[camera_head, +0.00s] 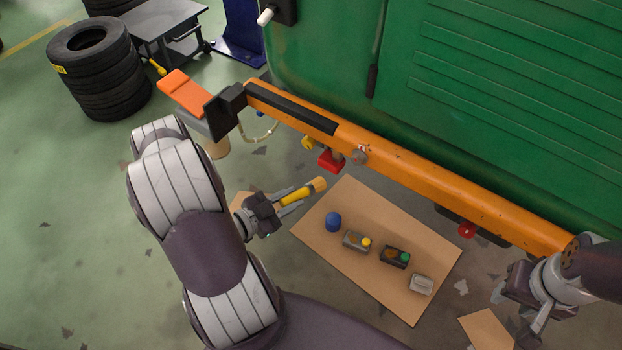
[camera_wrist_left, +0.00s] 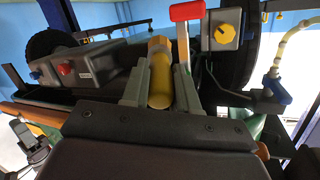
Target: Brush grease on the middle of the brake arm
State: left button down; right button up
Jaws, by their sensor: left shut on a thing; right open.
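My left gripper (camera_head: 280,205) is shut on a yellow brush (camera_head: 304,191), pointing right and up, below the orange beam (camera_head: 420,177). In the left wrist view the brush (camera_wrist_left: 160,80) sits between the fingers, its tan end pointing away. Just beyond and right of it is a red-handled lever (camera_wrist_left: 187,11). A red part (camera_head: 331,161) hangs under the beam in the head view. I cannot tell which part is the brake arm, or whether grease is on the brush. My right gripper (camera_head: 529,315) is open at the lower right, apart from the beam.
A cardboard sheet (camera_head: 345,270) on the floor holds a blue item (camera_head: 333,222) and several small boxes (camera_head: 395,257). The green vehicle body (camera_head: 480,80) blocks the area behind the beam. Stacked tyres (camera_head: 100,75) stand at the upper left.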

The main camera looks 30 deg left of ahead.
aim_at(304, 186)
pick_arm(q)
jog(key=w, duration=0.7)
jog(key=shift+w+d+b, duration=0.3)
jog(key=shift+d+b, duration=0.05)
jog(key=shift+w, duration=0.7)
dwell(0.3)
dwell(1.2)
jog(key=s, duration=0.1)
jog(key=s+p, duration=0.1)
jog(key=s, duration=0.3)
jog(key=shift+a, duration=0.25)
jog(key=shift+s, duration=0.55)
